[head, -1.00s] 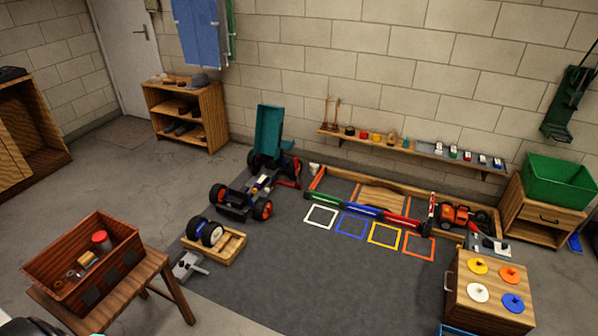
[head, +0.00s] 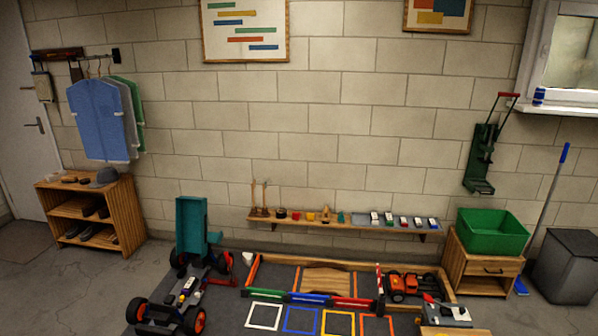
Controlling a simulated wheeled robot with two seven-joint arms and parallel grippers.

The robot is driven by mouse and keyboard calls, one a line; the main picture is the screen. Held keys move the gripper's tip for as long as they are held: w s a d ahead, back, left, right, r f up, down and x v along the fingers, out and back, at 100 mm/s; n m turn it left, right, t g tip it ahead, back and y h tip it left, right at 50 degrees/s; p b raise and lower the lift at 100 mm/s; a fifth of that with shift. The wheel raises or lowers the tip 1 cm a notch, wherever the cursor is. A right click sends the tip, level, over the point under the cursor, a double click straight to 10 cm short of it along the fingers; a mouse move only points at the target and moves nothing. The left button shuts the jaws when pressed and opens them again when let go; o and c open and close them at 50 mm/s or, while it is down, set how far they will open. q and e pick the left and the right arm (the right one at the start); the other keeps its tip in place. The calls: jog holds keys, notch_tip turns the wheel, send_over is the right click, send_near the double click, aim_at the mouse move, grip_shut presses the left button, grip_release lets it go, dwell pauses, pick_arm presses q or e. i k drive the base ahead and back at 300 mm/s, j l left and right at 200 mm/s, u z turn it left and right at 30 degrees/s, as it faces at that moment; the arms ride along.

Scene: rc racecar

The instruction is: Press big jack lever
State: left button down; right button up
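Neither of my grippers is in the head view. I cannot tell for certain which object is the big jack. A green wall-mounted device (head: 482,160) hangs at the right, with a long lever (head: 497,118) rising up and right to a red handle. A large car with a teal seat (head: 191,228) stands at the lower left, on dark and orange wheels. A red piece (head: 219,281) lies low beside it. A grey device (head: 447,312) sits at the lower right, partly cut off by the bottom edge.
A low-walled pen (head: 327,301) with coloured floor squares lies in front, an orange vehicle (head: 405,284) at its right. A green bin (head: 491,231) stands on a wooden cabinet (head: 459,270). A shoe shelf (head: 126,212) is at the left. Grey floor (head: 85,290) is free there.

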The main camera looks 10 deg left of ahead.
aim_at(226, 254)
jog(key=i+j, duration=0.3)
jog(key=i, duration=0.2)
jog(key=i+j+u, duration=0.1)
jog(key=i+j, duration=0.2)
jog(key=i, duration=0.2)
jog(key=i+j, duration=0.3)
jog(key=i, duration=0.25)
jog(key=i+j+u, duration=0.1)
jog(key=i+j, duration=0.15)
jog(key=i, duration=0.25)
jog(key=i+j, duration=0.25)
jog(key=i, duration=0.3)
jog(key=i+j+u, duration=0.1)
jog(key=i, duration=0.4)
jog(key=j, duration=0.15)
